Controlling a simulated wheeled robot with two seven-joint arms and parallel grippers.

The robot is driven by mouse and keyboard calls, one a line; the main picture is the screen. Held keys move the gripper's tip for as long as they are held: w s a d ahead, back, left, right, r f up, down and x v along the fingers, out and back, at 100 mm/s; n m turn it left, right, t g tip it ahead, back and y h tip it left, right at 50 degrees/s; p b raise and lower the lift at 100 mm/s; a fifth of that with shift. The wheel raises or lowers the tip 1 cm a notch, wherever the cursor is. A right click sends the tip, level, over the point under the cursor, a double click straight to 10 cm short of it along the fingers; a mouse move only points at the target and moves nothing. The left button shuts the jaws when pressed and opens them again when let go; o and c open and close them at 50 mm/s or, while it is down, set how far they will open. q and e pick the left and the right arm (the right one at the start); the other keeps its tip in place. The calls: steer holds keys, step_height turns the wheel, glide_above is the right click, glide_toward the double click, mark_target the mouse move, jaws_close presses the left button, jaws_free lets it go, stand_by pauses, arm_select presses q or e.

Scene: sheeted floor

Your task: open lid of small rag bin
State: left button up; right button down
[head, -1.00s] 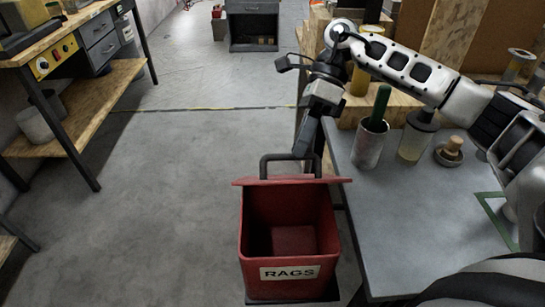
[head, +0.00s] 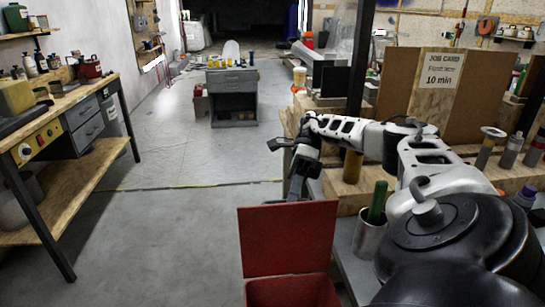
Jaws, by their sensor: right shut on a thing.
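The small rag bin (head: 290,294) stands at the bottom centre of the head view, mostly cut off by the lower edge. Its red lid (head: 288,240) stands up at the back of the bin, its flat inner face towards me. My right gripper (head: 296,192) reaches down behind the top edge of the lid. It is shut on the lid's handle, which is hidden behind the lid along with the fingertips. My left gripper is not in view.
A workbench (head: 60,115) with a yellow panel stands at the left. The grey table (head: 360,278) at the right holds a metal cup (head: 369,240) with a green-handled tool. A grey drawer cabinet (head: 232,97) stands further back. The floor (head: 170,235) left of the bin is clear.

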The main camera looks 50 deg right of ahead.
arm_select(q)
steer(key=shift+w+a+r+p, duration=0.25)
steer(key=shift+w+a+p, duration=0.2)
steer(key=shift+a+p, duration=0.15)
arm_select(e)
steer(key=shift+w+d+f+g, duration=0.1)
steer(key=shift+d+f+g, duration=0.1)
steer(key=shift+f, duration=0.2)
steer(key=shift+w+d+f+g, duration=0.1)
steer(key=shift+d+f, duration=0.05)
steer(key=shift+f, duration=0.25)
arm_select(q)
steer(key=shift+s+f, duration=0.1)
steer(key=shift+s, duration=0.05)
arm_select(e)
steer(key=c, duration=1.5)
jaws_free()
steer(key=shift+f, duration=0.1)
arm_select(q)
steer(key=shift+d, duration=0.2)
arm_select(e)
steer(key=shift+o, duration=0.2)
steer(key=shift+d, duration=0.1)
steer(key=shift+r, duration=0.3)
